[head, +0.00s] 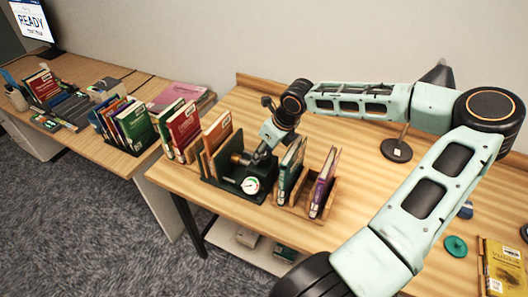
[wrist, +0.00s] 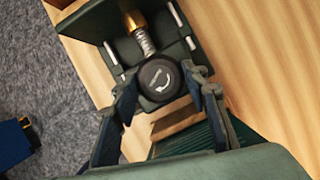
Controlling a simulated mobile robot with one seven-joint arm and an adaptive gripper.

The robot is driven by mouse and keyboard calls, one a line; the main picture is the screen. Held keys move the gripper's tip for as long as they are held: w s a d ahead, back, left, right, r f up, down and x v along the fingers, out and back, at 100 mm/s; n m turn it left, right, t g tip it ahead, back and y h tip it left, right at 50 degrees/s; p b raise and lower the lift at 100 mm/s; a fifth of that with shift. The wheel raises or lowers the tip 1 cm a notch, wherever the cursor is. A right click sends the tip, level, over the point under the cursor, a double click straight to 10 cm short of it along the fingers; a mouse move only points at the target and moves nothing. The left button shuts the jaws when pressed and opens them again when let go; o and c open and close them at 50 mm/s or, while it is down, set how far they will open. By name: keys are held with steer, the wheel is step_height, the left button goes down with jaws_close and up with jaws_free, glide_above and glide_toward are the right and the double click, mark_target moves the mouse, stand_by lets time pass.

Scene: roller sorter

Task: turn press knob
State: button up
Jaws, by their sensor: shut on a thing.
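The press knob (wrist: 158,79) is a round black knob with a white curved arrow, seen face-on in the wrist view. A metal spring-like screw and a brass collar (wrist: 134,20) lie behind it. My gripper (wrist: 163,84) has one finger on each side of the knob and is shut on it. In the head view my gripper (head: 262,153) reaches down to the dark green press (head: 226,184), which stands on the wooden table. A round gauge (head: 250,185) is on the press front. The knob is mostly hidden there by my gripper.
Books (head: 184,128) stand left of the press, and more books (head: 324,183) stand close on its right. A round dark stand (head: 396,150) is behind my arm. A green disc (head: 455,246) and a yellow book (head: 502,268) lie at the right. Another desk is at left.

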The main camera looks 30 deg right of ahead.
stand_by(0.8)
steer(key=o, duration=1.2)
steer(key=shift+f, duration=0.1)
steer(key=shift+c, duration=0.2)
steer(key=shift+s+r+n, duration=0.15)
steer(key=shift+r+n, duration=0.15)
steer(key=shift+r, duration=0.25)
steer(key=v, duration=1.1)
steer(key=shift+d, duration=0.15)
